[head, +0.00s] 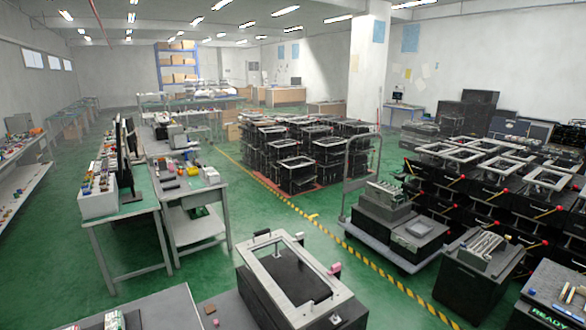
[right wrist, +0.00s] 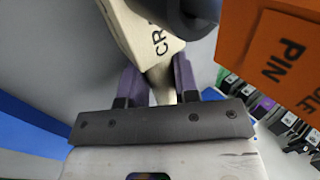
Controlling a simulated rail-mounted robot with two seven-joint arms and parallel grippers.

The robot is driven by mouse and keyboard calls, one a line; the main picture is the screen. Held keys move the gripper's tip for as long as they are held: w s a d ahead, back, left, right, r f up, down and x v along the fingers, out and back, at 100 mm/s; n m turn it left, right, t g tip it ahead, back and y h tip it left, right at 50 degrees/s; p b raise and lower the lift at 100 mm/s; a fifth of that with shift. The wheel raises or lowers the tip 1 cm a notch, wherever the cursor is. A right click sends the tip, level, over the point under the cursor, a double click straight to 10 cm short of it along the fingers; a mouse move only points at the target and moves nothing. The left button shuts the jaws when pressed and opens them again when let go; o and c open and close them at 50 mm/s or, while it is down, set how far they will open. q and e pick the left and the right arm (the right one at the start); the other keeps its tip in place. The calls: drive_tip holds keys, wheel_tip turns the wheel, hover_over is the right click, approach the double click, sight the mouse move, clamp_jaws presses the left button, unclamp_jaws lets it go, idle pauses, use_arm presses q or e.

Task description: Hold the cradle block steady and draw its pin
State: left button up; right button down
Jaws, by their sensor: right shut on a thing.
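In the right wrist view, a cream block (right wrist: 138,28) with the letters "CR" stands tilted at the top; the rest of its label is hidden. My right gripper (right wrist: 156,82) has its two purple fingers on either side of a narrow cream part below this block and is shut on it. An orange block (right wrist: 275,48), lettered "PIN" and "OLE", is at the upper right, apart from my fingers. A dark rounded piece (right wrist: 188,15) lies between the two blocks; I cannot tell what it is. My left gripper is in neither view. I cannot make out the pin.
In the right wrist view, a rack of small coloured items (right wrist: 290,120) is at the right. The head view shows a workshop with a cart (head: 395,232), stacked black crates (head: 300,160), a bench (head: 190,190) and a frame-topped fixture (head: 290,280). Green floor lies open between them.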

drive_tip(key=c, duration=0.9)
unclamp_jaws()
drive_tip(key=shift+o, duration=0.6)
drive_tip(key=shift+a, duration=0.1)
